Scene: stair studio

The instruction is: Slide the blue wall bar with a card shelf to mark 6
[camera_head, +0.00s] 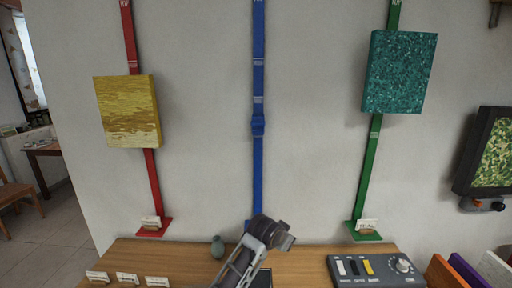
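The blue wall bar (259,185) runs straight up the wall in the middle of the view. Small pale marks show higher on the bar, too small to read. My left gripper (284,240) is at the foot of the blue bar, above the table's back edge. It hides the bar's lower end and any card there. Its fingers are not clear, so I cannot tell whether it is open or touching the bar. My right gripper is not in view.
A red bar (152,180) with a yellow picture (128,110) stands left; a green bar (369,170) with a teal picture (400,72) stands right.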

